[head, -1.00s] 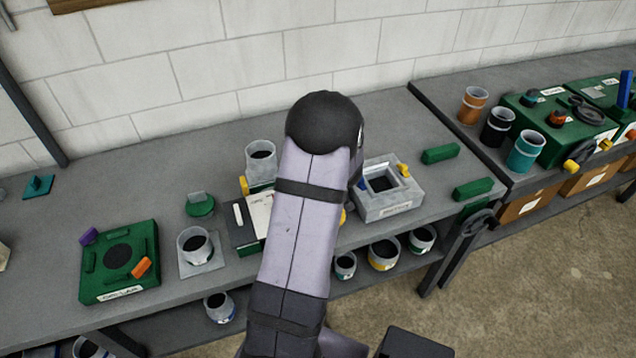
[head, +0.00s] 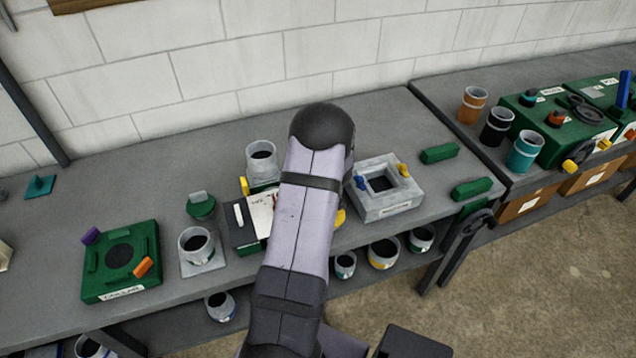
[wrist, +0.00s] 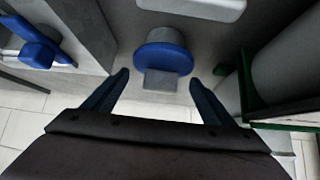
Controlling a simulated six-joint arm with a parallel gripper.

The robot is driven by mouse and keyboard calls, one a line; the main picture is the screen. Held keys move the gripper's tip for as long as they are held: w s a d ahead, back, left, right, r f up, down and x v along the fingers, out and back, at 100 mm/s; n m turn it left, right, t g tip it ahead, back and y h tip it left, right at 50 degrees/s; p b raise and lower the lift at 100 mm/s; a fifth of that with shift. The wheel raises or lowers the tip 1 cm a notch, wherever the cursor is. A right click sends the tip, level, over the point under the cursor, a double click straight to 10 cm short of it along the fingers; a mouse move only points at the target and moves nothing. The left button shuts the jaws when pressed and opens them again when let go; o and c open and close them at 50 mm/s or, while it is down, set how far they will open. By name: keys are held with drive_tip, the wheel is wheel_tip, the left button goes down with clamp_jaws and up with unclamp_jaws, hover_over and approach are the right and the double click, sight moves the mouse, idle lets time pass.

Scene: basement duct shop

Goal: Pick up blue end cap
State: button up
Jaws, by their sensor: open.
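The blue end cap (wrist: 163,52) shows in the wrist view as a round blue disc with a grey tab on its near side. My gripper (wrist: 158,82) is open and empty, with one finger on each side of the cap's grey tab in the picture. Neither finger visibly touches it; the remaining height between them is hard to judge. In the head view my arm covers the gripper, and I cannot make out the cap there.
Another blue piece (wrist: 36,54) lies at the wrist view's left. In the head view, a grey square-opening box (head: 398,204) stands right of my arm.

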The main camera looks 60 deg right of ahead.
drive_tip(key=shift+c, duration=0.7)
drive_tip(key=shift+a, duration=0.1)
drive_tip(key=c, duration=1.5)
drive_tip(key=shift+o, duration=0.2)
drive_tip(key=shift+s+f, duration=0.1)
